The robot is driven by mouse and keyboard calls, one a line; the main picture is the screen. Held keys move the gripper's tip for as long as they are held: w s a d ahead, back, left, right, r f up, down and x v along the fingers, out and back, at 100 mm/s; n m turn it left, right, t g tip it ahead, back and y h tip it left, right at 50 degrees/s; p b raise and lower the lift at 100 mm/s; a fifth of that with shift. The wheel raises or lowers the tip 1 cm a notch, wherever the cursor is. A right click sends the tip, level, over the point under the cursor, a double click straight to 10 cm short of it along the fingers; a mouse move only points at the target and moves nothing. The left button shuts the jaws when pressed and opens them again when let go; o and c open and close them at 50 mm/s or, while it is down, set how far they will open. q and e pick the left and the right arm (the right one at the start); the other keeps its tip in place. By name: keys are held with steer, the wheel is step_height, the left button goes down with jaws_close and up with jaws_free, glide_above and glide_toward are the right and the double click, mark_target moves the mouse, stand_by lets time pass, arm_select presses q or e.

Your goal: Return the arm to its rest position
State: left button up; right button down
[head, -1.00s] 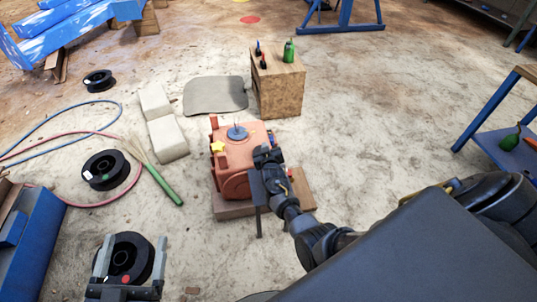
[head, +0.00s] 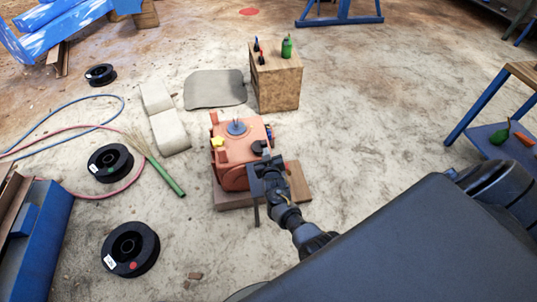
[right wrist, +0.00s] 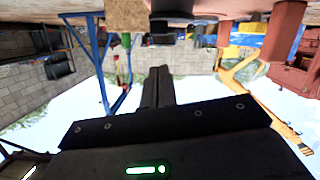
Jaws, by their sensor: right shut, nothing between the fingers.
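My right arm comes in from the lower right of the head view. Its gripper (head: 268,176) is at the front right side of the orange jaw crusher (head: 232,174), overlapping it in the picture; I cannot tell whether they touch. In the right wrist view the two dark fingers (right wrist: 158,86) are together with nothing between them. That view appears upside down. The crusher has a yellow star-shaped knob (head: 217,142) and a blue-grey round part (head: 237,128) on top. It stands on a wooden base (head: 299,182). My left gripper is out of the head view.
A wooden box (head: 280,86) bearing a green bottle (head: 287,46) stands behind the crusher. Black spools (head: 110,163), pale blocks (head: 169,132) and a green-handled broom (head: 165,176) lie to the left. A blue-framed bench (head: 478,105) is at right. Floor between crusher and bench is clear.

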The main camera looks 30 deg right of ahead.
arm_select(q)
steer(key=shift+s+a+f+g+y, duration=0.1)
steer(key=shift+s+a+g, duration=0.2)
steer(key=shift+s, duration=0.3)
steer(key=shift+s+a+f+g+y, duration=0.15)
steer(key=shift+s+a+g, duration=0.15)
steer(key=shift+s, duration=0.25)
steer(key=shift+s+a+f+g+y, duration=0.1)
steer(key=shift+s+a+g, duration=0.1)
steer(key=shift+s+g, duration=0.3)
arm_select(e)
steer(key=shift+s+a+r, duration=0.15)
steer(key=shift+s+a, duration=0.05)
steer(key=shift+s, duration=0.35)
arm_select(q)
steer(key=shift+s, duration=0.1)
